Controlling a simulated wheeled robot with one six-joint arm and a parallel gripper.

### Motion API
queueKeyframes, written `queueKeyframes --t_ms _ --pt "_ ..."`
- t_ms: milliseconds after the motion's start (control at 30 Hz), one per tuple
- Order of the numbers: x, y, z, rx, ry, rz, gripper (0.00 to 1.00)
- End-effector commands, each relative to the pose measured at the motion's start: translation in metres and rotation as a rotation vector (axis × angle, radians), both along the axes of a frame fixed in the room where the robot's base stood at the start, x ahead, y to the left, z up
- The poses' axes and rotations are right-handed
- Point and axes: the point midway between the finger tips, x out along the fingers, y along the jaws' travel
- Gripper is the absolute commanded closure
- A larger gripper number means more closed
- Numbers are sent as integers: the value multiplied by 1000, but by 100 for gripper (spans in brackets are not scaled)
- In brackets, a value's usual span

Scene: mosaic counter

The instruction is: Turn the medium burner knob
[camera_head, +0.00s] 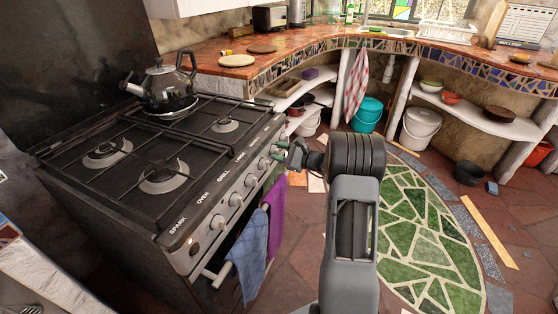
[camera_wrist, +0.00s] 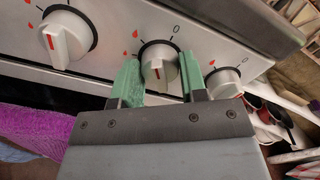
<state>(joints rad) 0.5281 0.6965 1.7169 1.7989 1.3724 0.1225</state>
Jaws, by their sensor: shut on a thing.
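A row of cream-white knobs lines the stove's front panel (camera_head: 208,235). In the wrist view, my gripper's green fingers (camera_wrist: 160,88) stand on either side of a white knob (camera_wrist: 160,66) with a red line on its face, shut on it. A "0" and red flame marks are printed around it. A knob stands to its left (camera_wrist: 66,36) and a smaller-looking one to its right (camera_wrist: 222,82), near the panel's end. In the head view, my gripper (camera_head: 282,158) is at the far right part of the panel. I cannot read the held knob's burner label.
A dark kettle (camera_head: 168,90) stands on the back of the stove top. Blue (camera_head: 249,258) and purple (camera_head: 277,213) towels hang on the oven rail (camera_head: 214,275) below the knobs. Shelves with bins curve round behind. The tiled floor to the right is largely open.

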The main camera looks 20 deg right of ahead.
Motion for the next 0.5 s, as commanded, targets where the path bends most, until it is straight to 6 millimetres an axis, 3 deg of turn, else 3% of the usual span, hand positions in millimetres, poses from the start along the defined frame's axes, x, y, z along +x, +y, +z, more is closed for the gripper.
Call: queueKeyframes --t_ms 33,500 --pt "0 0 -7 -31 -29 1 84" --pt "0 0 -4 -270 -247 1 84"
